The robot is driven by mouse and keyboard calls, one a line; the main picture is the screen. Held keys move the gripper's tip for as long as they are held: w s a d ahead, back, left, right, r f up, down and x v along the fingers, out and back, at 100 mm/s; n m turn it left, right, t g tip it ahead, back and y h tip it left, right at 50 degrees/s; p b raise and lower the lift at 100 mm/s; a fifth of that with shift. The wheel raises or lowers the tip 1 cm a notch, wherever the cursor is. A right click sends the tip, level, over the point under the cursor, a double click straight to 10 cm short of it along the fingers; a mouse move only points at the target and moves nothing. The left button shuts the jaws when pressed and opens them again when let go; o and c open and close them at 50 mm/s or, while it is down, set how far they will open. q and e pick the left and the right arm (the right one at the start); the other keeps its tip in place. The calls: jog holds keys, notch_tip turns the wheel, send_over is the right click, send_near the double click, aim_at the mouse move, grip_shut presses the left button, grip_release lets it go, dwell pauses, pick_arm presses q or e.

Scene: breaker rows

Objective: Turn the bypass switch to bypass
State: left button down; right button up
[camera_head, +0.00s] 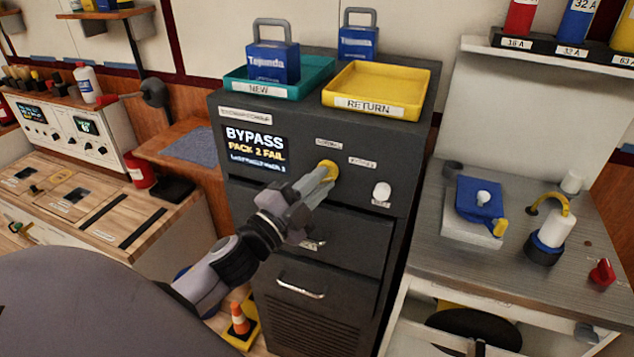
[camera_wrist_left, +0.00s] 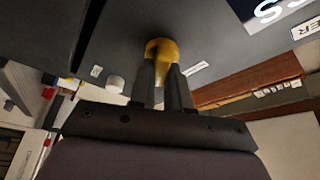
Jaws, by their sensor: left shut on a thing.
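The bypass switch (camera_head: 328,168) is a yellow rotary knob on the front of a dark grey cabinet (camera_head: 400,215). Two small labels sit above it and to its right. My left gripper (camera_head: 322,176) is shut on the knob; in the left wrist view its two fingers sit either side of the yellow knob (camera_wrist_left: 162,48). The fingers hide part of the knob in the head view. The cabinet's display (camera_head: 256,147) reads "BYPASS" and "PACK 2 FAIL". My right gripper is not in view.
A green tray (camera_head: 240,88) labelled NEW and a yellow tray (camera_head: 372,108) labelled RETURN stand on the cabinet top with blue packs. A white knob (camera_head: 381,192) is right of the switch. A metal bench (camera_head: 470,258) with small devices stands at right.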

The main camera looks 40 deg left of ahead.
pick_arm(q)
jog(key=c, duration=1.1)
grip_release()
jog(key=shift+s+f, duration=0.2)
jog(key=shift+s, duration=0.35)
jog(key=shift+b+v, duration=1)
jog(key=shift+v, duration=2)
jog(key=shift+a+r, duration=0.1)
